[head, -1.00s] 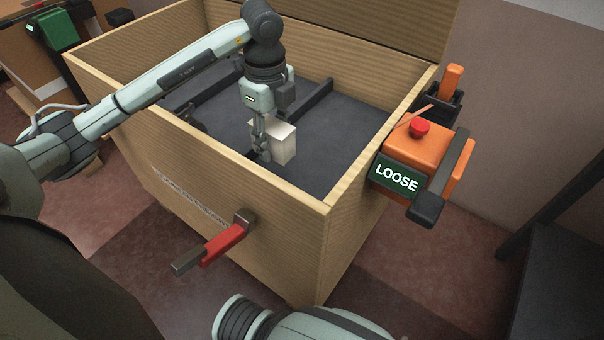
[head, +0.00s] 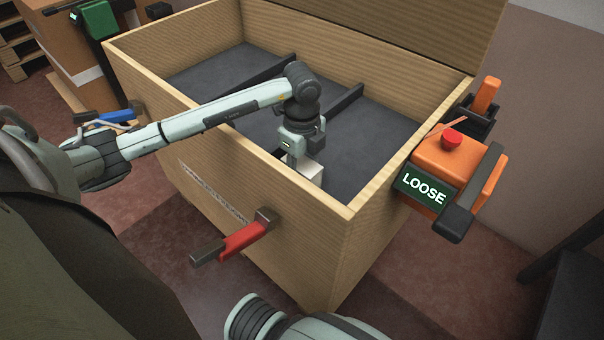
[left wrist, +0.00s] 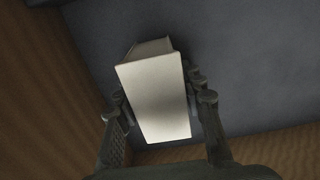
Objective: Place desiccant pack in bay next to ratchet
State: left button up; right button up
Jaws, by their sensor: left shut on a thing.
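The desiccant pack, seemingly the white box (head: 312,174), is in the right-hand bay of the wooden crate (head: 350,240), close to the front wall, which hides its lower part. My left gripper (left wrist: 157,92) is shut on the white box, with fingers on both sides of it in the left wrist view. I cannot tell whether the box touches the grey floor. An orange device (head: 445,165) with a red knob and a "LOOSE" sign is on the crate's right side. A red-handled lever (head: 243,238) is on the front wall. I cannot tell which is the ratchet.
Two black dividers, a left one (head: 262,80) and a right one (head: 345,103), split the crate into bays. A blue handle (head: 115,117) shows at the crate's left. The visible grey floor is clear behind my gripper. The crate's walls stand close around my left arm.

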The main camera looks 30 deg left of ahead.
aim_at(302, 163)
pick_arm(q)
jog(key=shift+f, duration=0.15)
pick_arm(e)
jog(key=shift+f, duration=0.15)
pick_arm(q)
jog(key=o, duration=1.3)
pick_arm(e)
jog(key=shift+r, duration=0.25)
pick_arm(q)
jog(key=shift+r, duration=0.2)
notch_tip(302, 163, up, 11)
jog(key=shift+f+p, duration=0.2)
jog(key=shift+p, duration=0.2)
jog(key=shift+r, duration=0.65)
pick_arm(e)
jog(key=shift+a+x, duration=0.2)
jog(key=shift+x, duration=1)
